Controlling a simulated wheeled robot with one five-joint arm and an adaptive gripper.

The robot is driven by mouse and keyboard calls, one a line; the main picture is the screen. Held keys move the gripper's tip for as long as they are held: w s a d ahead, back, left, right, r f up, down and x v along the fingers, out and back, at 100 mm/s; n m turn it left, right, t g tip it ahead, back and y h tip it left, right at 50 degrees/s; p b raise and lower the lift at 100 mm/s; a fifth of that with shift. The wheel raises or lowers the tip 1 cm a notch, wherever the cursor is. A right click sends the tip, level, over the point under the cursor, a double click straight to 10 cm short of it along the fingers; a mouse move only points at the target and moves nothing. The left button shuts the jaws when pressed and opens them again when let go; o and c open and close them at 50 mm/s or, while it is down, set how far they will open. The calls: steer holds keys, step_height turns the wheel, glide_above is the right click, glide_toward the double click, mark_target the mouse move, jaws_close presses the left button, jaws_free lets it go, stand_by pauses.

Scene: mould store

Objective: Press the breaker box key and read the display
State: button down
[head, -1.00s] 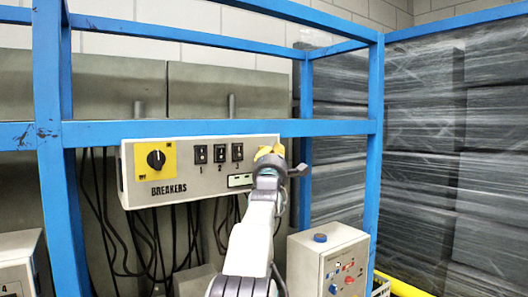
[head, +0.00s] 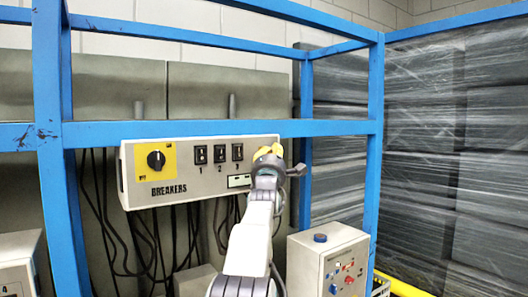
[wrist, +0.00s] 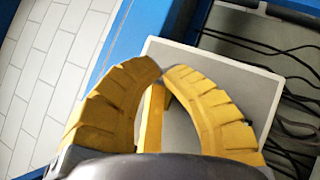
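My gripper (head: 268,151) is in front of the box's right end and hides that part. In the wrist view, my yellow fingers (wrist: 159,66) meet closely at their tips before the grey panel. A yellow strip (wrist: 154,115) shows between them; I cannot tell contact. No key is clearly visible.
A blue frame bar (head: 200,129) crosses just above the box. A grey control box (head: 308,262) with a blue button stands at the lower right. Black cables (head: 150,245) hang below the breaker box. Wrapped dark stacks (head: 420,160) fill the right side.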

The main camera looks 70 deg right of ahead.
steer(key=shift+w+d, duration=0.2)
steer(key=shift+w, duration=0.1)
stand_by(0.8)
steer(key=shift+s+a+f, duration=0.1)
steer(key=shift+s, duration=0.05)
stand_by(0.3)
steer(key=shift+s+a, duration=0.1)
steer(key=shift+s+a+b, duration=0.3)
steer(key=shift+b, duration=0.3)
stand_by(0.7)
